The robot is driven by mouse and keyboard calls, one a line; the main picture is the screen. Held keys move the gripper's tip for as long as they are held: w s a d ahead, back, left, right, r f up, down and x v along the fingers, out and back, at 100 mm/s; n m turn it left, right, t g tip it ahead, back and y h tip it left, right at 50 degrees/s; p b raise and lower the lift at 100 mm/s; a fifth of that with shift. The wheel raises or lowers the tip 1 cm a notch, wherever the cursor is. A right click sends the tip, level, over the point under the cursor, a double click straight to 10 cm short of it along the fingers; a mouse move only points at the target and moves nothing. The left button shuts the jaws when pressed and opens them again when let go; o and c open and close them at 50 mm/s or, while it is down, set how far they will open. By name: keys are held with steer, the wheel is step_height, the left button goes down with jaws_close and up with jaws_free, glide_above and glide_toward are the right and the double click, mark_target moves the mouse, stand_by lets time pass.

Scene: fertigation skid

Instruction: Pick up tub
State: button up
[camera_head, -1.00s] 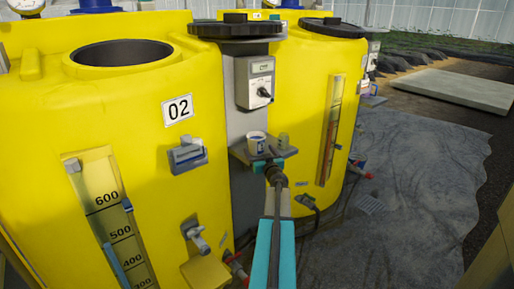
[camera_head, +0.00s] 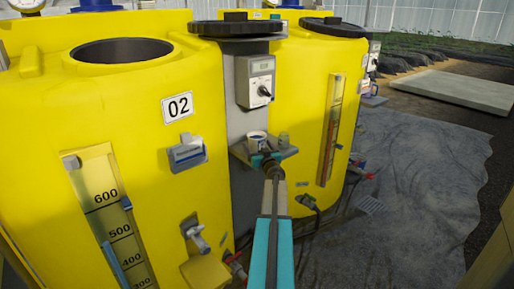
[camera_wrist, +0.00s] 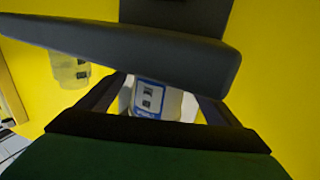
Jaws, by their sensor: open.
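The tub (camera_head: 257,138) is a small white pot with a blue-edged label. It stands on a small grey shelf (camera_head: 240,152) on the post between the two yellow tanks. In the head view my gripper (camera_head: 266,159) is at the shelf's front edge and hides the tub's lower part. In the wrist view, which looks upside down, the tub (camera_wrist: 150,100) shows between my open fingers (camera_wrist: 160,88). The shelf appears there as a dark slab (camera_wrist: 130,45) hiding part of the tub. I cannot tell whether a finger touches it.
A small translucent cup (camera_head: 283,140) stands on the shelf to the right of the tub. A grey control box (camera_head: 255,82) is on the post above. Tank 02 (camera_head: 130,100) is close on the left, and the other tank (camera_head: 300,90) on the right. Grey ground sheet lies right.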

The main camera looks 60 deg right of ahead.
steer(key=shift+x, duration=0.8)
steer(key=c, duration=1.4)
